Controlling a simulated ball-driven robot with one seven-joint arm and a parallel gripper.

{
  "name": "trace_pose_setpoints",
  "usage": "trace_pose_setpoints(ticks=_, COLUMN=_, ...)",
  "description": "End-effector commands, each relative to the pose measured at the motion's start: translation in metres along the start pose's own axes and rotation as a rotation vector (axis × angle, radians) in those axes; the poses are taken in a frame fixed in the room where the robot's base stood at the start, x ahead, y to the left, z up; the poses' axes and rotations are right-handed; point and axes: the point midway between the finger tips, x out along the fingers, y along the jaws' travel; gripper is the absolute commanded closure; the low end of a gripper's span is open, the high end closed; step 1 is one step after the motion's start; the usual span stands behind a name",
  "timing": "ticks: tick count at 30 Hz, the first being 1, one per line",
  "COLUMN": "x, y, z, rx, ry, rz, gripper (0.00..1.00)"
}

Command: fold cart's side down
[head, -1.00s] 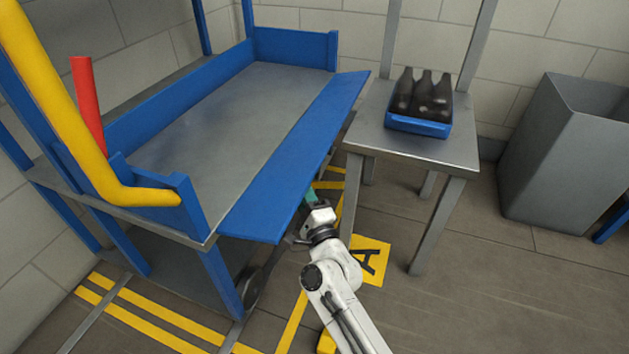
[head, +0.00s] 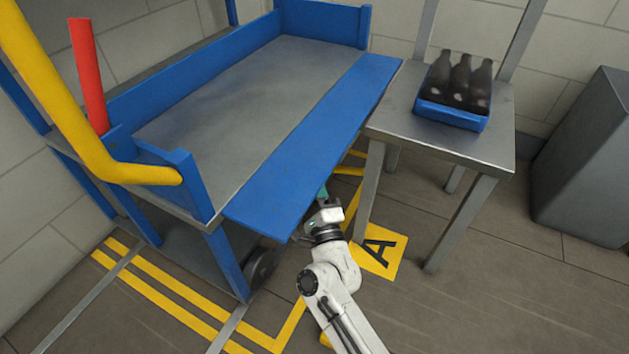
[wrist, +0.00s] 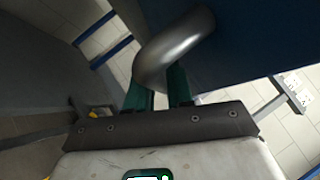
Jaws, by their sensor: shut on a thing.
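The cart's side (head: 320,145) is a long blue panel along the right edge of the cart's grey bed (head: 230,100). In the head view it is swung outward and lies about level with the bed. My gripper (head: 323,195) is at the panel's outer edge, partly under it. In the wrist view the panel (wrist: 250,40) fills the upper right, with a curved grey metal handle (wrist: 172,48) on it. My gripper's green fingers (wrist: 160,88) are shut on this handle. The fingertips are partly hidden behind it.
A metal table (head: 440,145) close to the panel's right end bears a blue crate (head: 452,115) of dark bottles (head: 460,80). A grey bin (head: 590,160) stands at right. A yellow floor mark with an A (head: 380,253) lies below. The floor in the right foreground is clear.

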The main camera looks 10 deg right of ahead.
Motion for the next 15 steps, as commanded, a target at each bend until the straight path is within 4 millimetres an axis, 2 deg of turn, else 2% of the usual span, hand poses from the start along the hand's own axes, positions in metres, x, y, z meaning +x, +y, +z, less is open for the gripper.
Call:
trace_pose_setpoints(ticks=7, x=0.0009, y=-0.0024, z=-0.0009, rx=0.0, ry=0.002, rz=-0.005, gripper=1.0)
trace_pose_setpoints(ticks=8, x=0.001, y=-0.0024, z=-0.0009, rx=0.0, ry=0.002, rz=-0.005, gripper=0.77)
trace_pose_setpoints(ticks=13, x=0.0012, y=-0.0026, z=-0.001, rx=0.0, ry=0.002, rz=-0.006, gripper=0.61)
trace_pose_setpoints(ticks=15, x=0.0013, y=-0.0029, z=-0.001, rx=0.0, ry=0.002, rz=-0.006, gripper=0.59)
